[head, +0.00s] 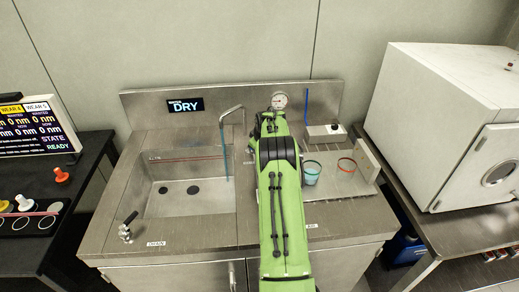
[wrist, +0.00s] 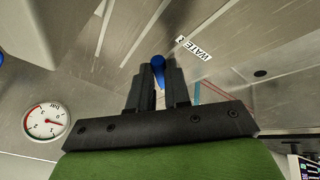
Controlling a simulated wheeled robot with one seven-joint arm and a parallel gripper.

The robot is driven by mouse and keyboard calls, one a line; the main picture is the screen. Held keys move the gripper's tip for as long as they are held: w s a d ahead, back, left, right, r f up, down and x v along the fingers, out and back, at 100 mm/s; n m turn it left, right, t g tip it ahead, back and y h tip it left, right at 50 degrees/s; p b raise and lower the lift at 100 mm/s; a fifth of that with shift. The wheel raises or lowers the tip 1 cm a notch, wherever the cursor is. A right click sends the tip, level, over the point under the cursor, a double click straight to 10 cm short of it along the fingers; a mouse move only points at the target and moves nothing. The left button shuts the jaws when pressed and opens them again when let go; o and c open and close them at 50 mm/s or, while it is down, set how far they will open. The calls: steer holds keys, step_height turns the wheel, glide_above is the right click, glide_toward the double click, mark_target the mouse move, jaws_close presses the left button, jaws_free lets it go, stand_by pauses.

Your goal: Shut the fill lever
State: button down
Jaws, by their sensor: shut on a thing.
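In the wrist view, the fill lever (wrist: 158,66) shows as a blue knob beside a label reading WATER (wrist: 194,48). My gripper (wrist: 157,76) has its two dark fingers closed on either side of this lever. The lever's lower part is hidden between the fingers. In the head view, my green arm hides the lever and the gripper. The bent spout (head: 231,110) stands over the sink (head: 168,203), and a thin blue line hangs from it into the sink.
A round gauge (head: 279,100) is on the back panel; it is left of my gripper in the wrist view (wrist: 45,121). A drain handle (head: 127,226) is at front left.

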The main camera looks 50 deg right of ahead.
steer(key=shift+w+a+m+h+b, duration=0.1)
steer(key=shift+a+m+h+b, duration=0.4)
steer(key=shift+m, duration=0.4)
steer(key=shift+w+a+m+g+h, duration=0.25)
steer(key=shift+a+m+g, duration=0.4)
steer(key=shift+m, duration=0.55)
steer(key=shift+w+a+m+g+h+p, duration=0.2)
steer(key=shift+a+m+g+p, duration=0.15)
steer(key=shift+m, duration=0.35)
steer(key=shift+w+a+m+g+h+p, duration=0.2)
steer(key=shift+m+p, duration=0.3)
steer(key=shift+m, duration=0.2)
steer(key=shift+w+a+m+g+h+p, duration=0.15)
steer(key=shift+a+m+g+p, duration=0.2)
steer(key=shift+m, duration=0.35)
steer(key=shift+d, duration=0.1)
steer(key=c, duration=1.1)
jaws_free()
steer(key=p+v, duration=0.1)
steer(key=v, duration=1.4)
steer(key=shift+r, duration=0.35)
